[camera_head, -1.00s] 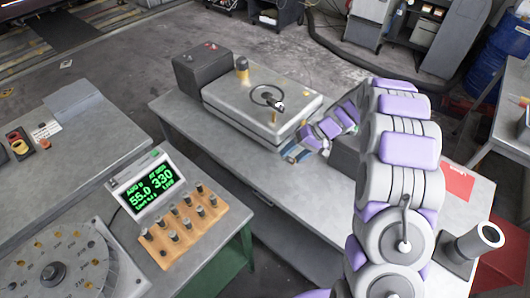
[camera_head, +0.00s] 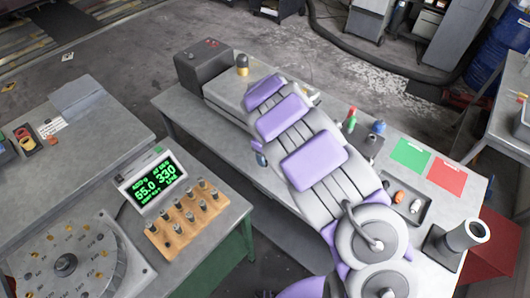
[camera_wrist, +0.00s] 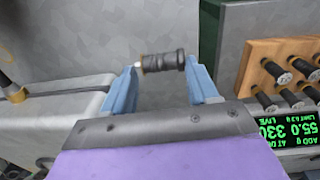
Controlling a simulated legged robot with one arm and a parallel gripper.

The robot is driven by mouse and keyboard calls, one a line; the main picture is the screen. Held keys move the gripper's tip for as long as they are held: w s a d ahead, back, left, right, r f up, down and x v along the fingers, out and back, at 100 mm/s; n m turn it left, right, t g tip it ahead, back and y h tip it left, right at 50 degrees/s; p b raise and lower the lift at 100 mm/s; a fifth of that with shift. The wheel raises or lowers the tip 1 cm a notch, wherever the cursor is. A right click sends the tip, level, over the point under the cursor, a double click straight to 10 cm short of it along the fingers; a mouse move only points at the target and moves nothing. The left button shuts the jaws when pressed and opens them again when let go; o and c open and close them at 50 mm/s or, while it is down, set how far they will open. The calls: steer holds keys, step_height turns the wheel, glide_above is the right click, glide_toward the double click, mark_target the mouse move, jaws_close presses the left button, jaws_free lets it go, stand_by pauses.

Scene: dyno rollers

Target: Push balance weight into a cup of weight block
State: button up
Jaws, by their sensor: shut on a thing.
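My gripper (camera_wrist: 163,76) shows in the wrist view, its two blue fingers closed on the ends of a small dark cylindrical balance weight (camera_wrist: 163,62). The weight lies crosswise between the fingertips, with a pale tip at its left end. In the head view my arm hides most of the gripper and the weight. The wooden weight block (camera_head: 187,222) stands on the left bench and holds several upright weights in rows. It also shows in the wrist view (camera_wrist: 262,62), at the right and apart from my gripper.
A green-lit display (camera_head: 152,187) reads 55.0 and 330 behind the block. A round marked dial plate (camera_head: 40,275) lies at bottom left. The machine case (camera_head: 222,95) sits on the middle bench, partly hidden by my arm. A gap with floor separates the benches.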

steer(key=shift+f, duration=0.75)
steer(key=f+b, duration=0.1)
steer(key=a+f, duration=0.1)
steer(key=f, duration=0.1)
steer(key=shift+a+f+b, duration=0.1)
steer(key=shift+f+b, duration=0.05)
steer(key=shift+b, duration=0.2)
steer(key=shift+f, duration=0.2)
steer(key=shift+d+f, duration=0.45)
steer(key=shift+f, duration=0.05)
steer(key=o, duration=1.2)
steer(key=shift+a, duration=0.3)
steer(key=shift+d, duration=0.15)
steer(key=shift+s+a+r+p, duration=0.15)
steer(key=shift+r+p, duration=0.5)
steer(key=shift+r, duration=3.65)
steer(key=shift+s+a+r+p, duration=0.1)
steer(key=shift+r+p, duration=0.5)
steer(key=shift+r, duration=3.7)
